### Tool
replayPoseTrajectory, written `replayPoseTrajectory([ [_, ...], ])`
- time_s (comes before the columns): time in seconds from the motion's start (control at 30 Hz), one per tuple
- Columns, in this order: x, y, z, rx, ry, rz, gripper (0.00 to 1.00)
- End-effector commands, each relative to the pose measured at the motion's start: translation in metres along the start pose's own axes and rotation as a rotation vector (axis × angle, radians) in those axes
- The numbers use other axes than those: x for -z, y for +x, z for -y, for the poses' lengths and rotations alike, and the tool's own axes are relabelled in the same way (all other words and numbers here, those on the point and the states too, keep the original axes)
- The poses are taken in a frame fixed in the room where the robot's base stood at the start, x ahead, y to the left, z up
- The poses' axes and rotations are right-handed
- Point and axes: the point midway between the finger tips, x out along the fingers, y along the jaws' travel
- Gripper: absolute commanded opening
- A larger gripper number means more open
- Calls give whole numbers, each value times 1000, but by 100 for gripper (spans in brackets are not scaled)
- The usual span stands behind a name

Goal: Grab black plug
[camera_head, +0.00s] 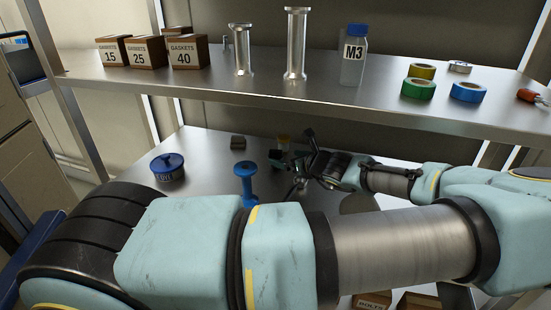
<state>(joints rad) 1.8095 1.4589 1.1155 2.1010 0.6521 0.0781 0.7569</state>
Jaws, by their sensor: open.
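My gripper (292,164) reaches in from the right over the lower shelf (205,150), its fingers pointing left. It is open. It is small and dark in this view, and its fingers are hard to separate from what lies around them. A small dark block (238,142) sits at the back of the lower shelf, left of the gripper and apart from it. I cannot tell whether this block is the black plug. No other black plug can be made out clearly; the gripper and arm hide part of the shelf.
A blue spool-shaped piece (245,182) stands just left of my gripper. A blue-lidded pot (168,168) is farther left. The upper shelf (205,80) overhangs, bearing gasket boxes, metal pieces, a bottle and tape rolls.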

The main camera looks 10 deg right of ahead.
Motion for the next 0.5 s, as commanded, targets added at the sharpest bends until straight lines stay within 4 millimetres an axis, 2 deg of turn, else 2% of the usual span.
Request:
replayPoseTrajectory([
  [0.23, 1, 20, 0, -1, 0, 1, 100],
  [0.5, 5, 57, 1, -2, -2, 0, 100],
])
